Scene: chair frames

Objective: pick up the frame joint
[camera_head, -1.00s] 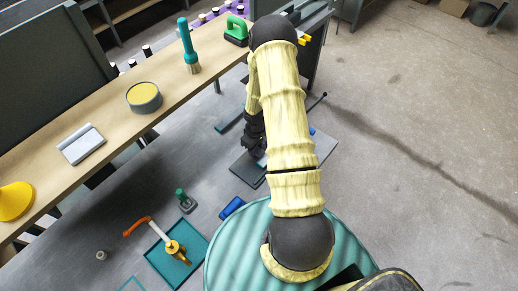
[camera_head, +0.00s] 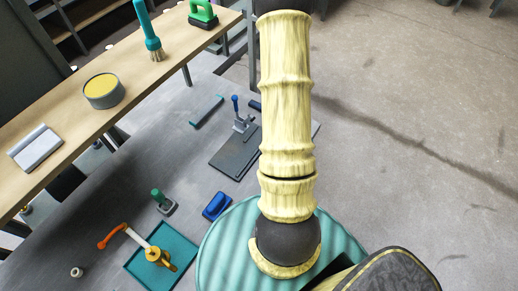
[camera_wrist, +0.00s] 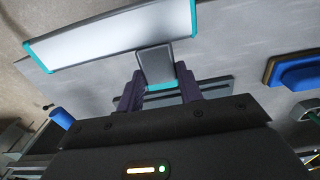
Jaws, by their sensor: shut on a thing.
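The frame joint (camera_wrist: 156,62) is in the wrist view, a grey piece with a teal end. My gripper (camera_wrist: 158,84) is shut on it, one dark finger on each side. A long pale bar with teal ends lies just beyond the held part and looks joined to it, giving a T shape. In the head view my arm runs up out of the top of the picture, so my gripper and the joint do not show there.
A dark plate (camera_head: 230,158) with a blue-handled clamp (camera_head: 240,122) lies on the grey worktop. A blue block (camera_head: 216,205), green-handled item (camera_head: 163,201) and teal tray (camera_head: 138,265) stand nearer. A wooden shelf (camera_head: 150,78) at left holds a brush (camera_head: 148,30) and tin (camera_head: 104,90).

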